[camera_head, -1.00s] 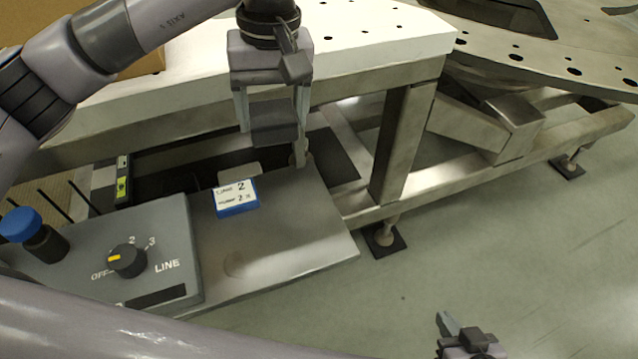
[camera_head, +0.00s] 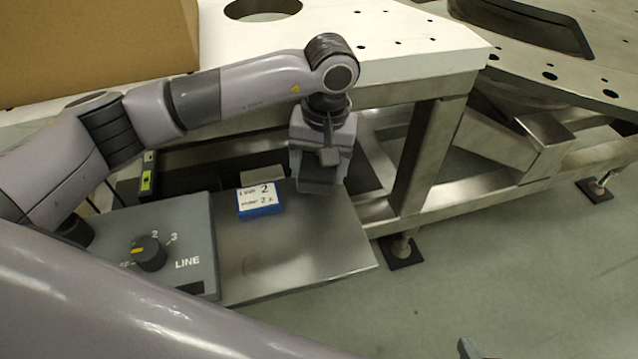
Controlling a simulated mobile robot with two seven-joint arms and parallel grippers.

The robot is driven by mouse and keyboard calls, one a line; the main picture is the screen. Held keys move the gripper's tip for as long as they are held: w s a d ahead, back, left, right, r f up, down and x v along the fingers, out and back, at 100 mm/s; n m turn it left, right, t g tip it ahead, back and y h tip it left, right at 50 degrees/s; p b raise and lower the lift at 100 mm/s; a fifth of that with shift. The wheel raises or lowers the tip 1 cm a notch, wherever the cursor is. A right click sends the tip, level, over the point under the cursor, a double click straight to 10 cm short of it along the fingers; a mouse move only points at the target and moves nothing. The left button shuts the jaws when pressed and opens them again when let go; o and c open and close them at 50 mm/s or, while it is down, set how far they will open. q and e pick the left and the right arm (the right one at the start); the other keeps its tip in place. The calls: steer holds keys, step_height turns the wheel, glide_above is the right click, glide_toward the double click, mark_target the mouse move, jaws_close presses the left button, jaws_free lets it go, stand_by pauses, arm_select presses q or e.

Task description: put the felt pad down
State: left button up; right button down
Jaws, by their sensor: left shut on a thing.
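My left gripper (camera_head: 320,180) points down over the back right part of the steel shelf plate (camera_head: 310,245), to the right of the blue-based label block. It is shut on a grey piece, which I take to be the felt pad (camera_head: 319,186); the fingers and palm partly cover it. I cannot tell whether the pad touches the plate. Only a small tip of my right gripper (camera_head: 468,348) shows at the bottom edge, so its jaws are hidden.
The label block (camera_head: 260,202) reading "2" stands on the plate. A grey switch box (camera_head: 180,245) with a LINE dial is at its left. A white-topped table (camera_head: 410,55) overhangs behind, with a cardboard box (camera_head: 95,50). The plate's front right is bare.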

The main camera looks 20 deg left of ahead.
mark_target(319, 198)
arm_select(q)
steer(key=shift+f, duration=2.55)
steer(key=shift+f, duration=0.1)
steer(key=shift+f+b, duration=0.15)
steer(key=shift+b, duration=0.15)
steer(key=o, duration=1.4)
steer(key=shift+r, duration=0.2)
steer(key=shift+r+p, duration=0.2)
steer(key=shift+p, duration=0.2)
steer(key=r, duration=0.7)
steer(key=d+r, duration=0.1)
steer(key=r, duration=0.3)
steer(key=shift+r, duration=0.35)
